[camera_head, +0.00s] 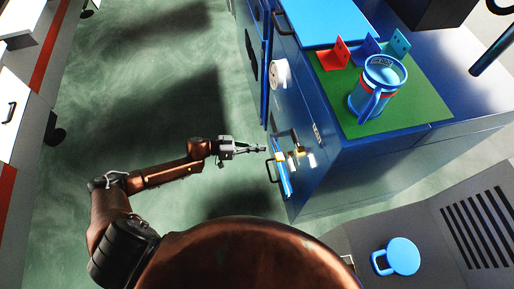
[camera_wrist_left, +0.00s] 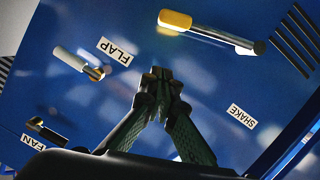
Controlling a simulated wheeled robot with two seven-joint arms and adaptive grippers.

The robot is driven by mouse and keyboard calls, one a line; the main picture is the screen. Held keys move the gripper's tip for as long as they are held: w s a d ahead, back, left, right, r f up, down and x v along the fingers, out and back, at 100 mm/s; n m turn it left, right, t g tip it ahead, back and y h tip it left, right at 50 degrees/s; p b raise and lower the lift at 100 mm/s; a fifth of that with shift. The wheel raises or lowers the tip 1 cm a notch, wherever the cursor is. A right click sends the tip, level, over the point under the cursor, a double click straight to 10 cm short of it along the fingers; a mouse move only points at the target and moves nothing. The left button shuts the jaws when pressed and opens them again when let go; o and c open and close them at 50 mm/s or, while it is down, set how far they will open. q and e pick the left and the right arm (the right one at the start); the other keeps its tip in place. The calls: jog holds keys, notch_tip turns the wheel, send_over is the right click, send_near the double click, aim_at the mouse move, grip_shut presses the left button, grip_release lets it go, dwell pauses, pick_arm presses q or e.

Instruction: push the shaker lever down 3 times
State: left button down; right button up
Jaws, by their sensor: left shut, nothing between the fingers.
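The blue machine panel carries several levers. The lever with the yellow grip (camera_wrist_left: 205,28) is nearest the SHAKE label (camera_wrist_left: 241,117), so I take it as the shaker lever. It slants slightly down to the right across the top of the wrist view. In the head view its yellow grip (camera_head: 279,156) shows just right of my left fingertips. My left gripper (camera_head: 262,148) is shut and empty in front of the panel. In the wrist view its fingertips (camera_wrist_left: 160,75) sit below the yellow grip, apart from it in the picture. My right gripper is not in view.
A white-gripped lever (camera_wrist_left: 75,62) is by the FLAP label (camera_wrist_left: 116,51), and a dark lever (camera_wrist_left: 45,132) is by the FAN label. A blue mug (camera_head: 369,100) stands on a green mat (camera_head: 425,105) above. Open floor (camera_head: 150,100) lies left.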

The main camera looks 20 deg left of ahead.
aim_at(276, 149)
pick_arm(q)
jog(key=w+d+f+b, duration=0.1)
jog(key=d+f+b, duration=0.1)
jog(key=d+f, duration=0.3)
jog(key=shift+w+d, duration=0.35)
jog(key=shift+d, duration=0.15)
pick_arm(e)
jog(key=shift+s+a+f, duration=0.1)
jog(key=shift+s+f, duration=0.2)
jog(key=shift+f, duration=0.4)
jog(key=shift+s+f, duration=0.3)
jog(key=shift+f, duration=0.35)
pick_arm(q)
jog(key=shift+f, duration=0.2)
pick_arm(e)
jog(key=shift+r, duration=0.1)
